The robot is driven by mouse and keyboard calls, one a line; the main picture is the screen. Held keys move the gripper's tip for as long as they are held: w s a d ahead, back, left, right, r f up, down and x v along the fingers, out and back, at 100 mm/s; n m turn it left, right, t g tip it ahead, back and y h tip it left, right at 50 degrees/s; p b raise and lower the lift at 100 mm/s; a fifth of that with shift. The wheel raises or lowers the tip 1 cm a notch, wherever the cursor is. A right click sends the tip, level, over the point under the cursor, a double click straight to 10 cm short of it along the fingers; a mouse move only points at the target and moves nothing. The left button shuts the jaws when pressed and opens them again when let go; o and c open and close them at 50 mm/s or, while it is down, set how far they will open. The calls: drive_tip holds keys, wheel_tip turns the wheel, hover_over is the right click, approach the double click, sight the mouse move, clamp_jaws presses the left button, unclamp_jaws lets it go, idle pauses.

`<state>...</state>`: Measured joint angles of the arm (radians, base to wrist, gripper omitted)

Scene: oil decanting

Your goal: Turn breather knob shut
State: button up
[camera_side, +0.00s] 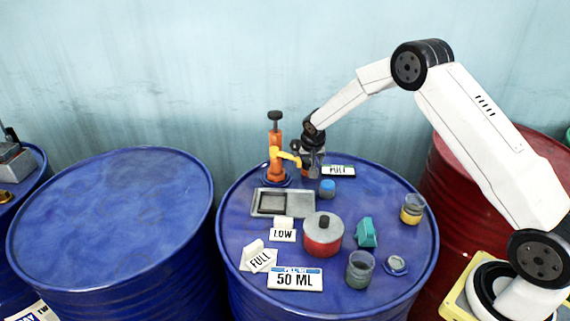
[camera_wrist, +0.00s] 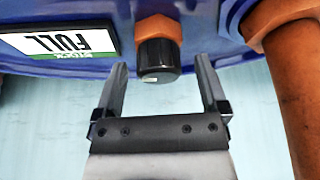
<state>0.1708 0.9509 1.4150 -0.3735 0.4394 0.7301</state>
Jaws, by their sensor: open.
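The breather knob (camera_wrist: 158,60) is a dark ribbed cap under an orange hex collar (camera_wrist: 158,28) on the blue drum, in the wrist view. My gripper (camera_wrist: 163,68) is open, with one finger on each side of the knob and a gap to both. The fingertips reach about the knob's lower end; I cannot tell if anything touches. In the side view my gripper (camera_side: 308,165) is at the back of the blue drum top (camera_side: 232,215), beside the orange pump (camera_side: 276,155) with its yellow spout. The knob is hidden there.
A FULL sign (camera_wrist: 62,42) stands left of the knob, and the orange pump column (camera_wrist: 290,100) is on the right in the wrist view. Nearer on the drum are a grey tray (camera_side: 298,203), a red pot (camera_side: 322,240), jars, a teal item and label cards. Another blue drum (camera_side: 110,215) is clear.

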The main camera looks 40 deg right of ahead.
clamp_jaws()
drive_tip(key=shift+n+y, duration=0.3)
drive_tip(key=shift+n, duration=0.3)
drive_tip(key=shift+n+t+y, duration=0.3)
drive_tip(key=shift+n+y, duration=0.2)
drive_tip(key=shift+n, duration=1.1)
drive_tip(key=shift+d+n+y, duration=0.15)
drive_tip(key=shift+n+y, duration=0.85)
drive_tip(key=shift+n, duration=1.4)
drive_tip(key=n, duration=0.2)
drive_tip(key=n+y, duration=0.1)
drive_tip(key=n, duration=0.1)
drive_tip(key=shift+n+g+y, duration=0.3)
drive_tip(key=shift+n+g, duration=0.1)
drive_tip(key=n+g+y, duration=0.1)
drive_tip(key=n, duration=0.3)
drive_tip(key=shift+d, duration=0.1)
